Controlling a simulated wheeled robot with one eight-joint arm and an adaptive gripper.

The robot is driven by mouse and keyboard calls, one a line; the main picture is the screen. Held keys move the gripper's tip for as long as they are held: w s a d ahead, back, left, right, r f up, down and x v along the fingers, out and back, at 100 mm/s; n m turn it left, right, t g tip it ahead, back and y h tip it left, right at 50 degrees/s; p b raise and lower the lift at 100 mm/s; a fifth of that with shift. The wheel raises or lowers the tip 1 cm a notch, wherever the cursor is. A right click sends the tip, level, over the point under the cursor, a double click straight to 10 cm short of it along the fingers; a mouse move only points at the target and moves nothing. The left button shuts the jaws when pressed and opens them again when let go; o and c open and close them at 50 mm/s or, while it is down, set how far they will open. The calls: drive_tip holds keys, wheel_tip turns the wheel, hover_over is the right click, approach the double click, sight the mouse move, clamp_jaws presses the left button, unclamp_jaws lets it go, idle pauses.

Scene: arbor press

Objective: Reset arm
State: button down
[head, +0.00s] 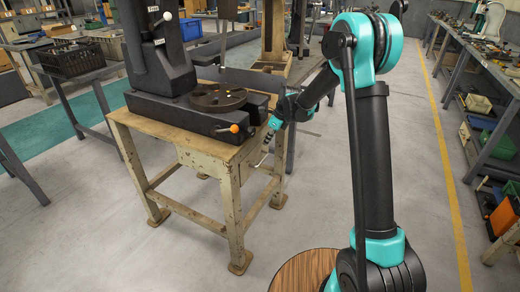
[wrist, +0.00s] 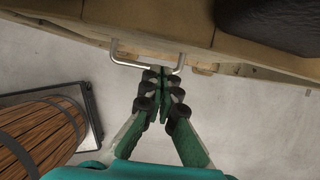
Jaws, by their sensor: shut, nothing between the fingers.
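My arm reaches from the right of the head view toward the right side of the press table. My gripper (head: 262,157) hangs low there, beside the table's edge. In the wrist view my gripper (wrist: 162,74) is shut, its green fingers and dark pads together with nothing held. Its tips are close to a bent metal handle (wrist: 143,64) on the side of the table; I cannot tell whether they touch it. The dark arbor press (head: 165,75) with its round plate (head: 218,97) stands on the table (head: 190,143).
An orange knob (head: 234,128) sits on the press base. A black crate (head: 72,60) stands on a bench at the left. Loaded workbenches (head: 490,80) line the right. Grey floor (head: 120,235) is open in front of the table, and a yellow line (head: 447,170) runs at the right.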

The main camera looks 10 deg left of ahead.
drive_tip(key=s+d+r+n+t+h, duration=0.1)
drive_tip(key=s+d+r+n, duration=0.2)
drive_tip(key=s+d+n, duration=0.35)
drive_tip(key=s+d+r+n+h, duration=0.1)
drive_tip(key=s+d+r+n, duration=0.25)
drive_tip(key=s+d, duration=0.55)
drive_tip(key=s+d+f+n+h, duration=0.1)
drive_tip(key=s+d+f+n, duration=0.1)
drive_tip(key=s+d+n, duration=0.4)
drive_tip(key=s+d+f+n+t+h, duration=0.1)
drive_tip(key=s+d+f+n, duration=0.2)
drive_tip(key=s, duration=1)
drive_tip(key=d+n, duration=0.3)
drive_tip(key=d, duration=0.1)
drive_tip(key=shift+s+t, duration=0.15)
drive_tip(key=shift+t, duration=0.15)
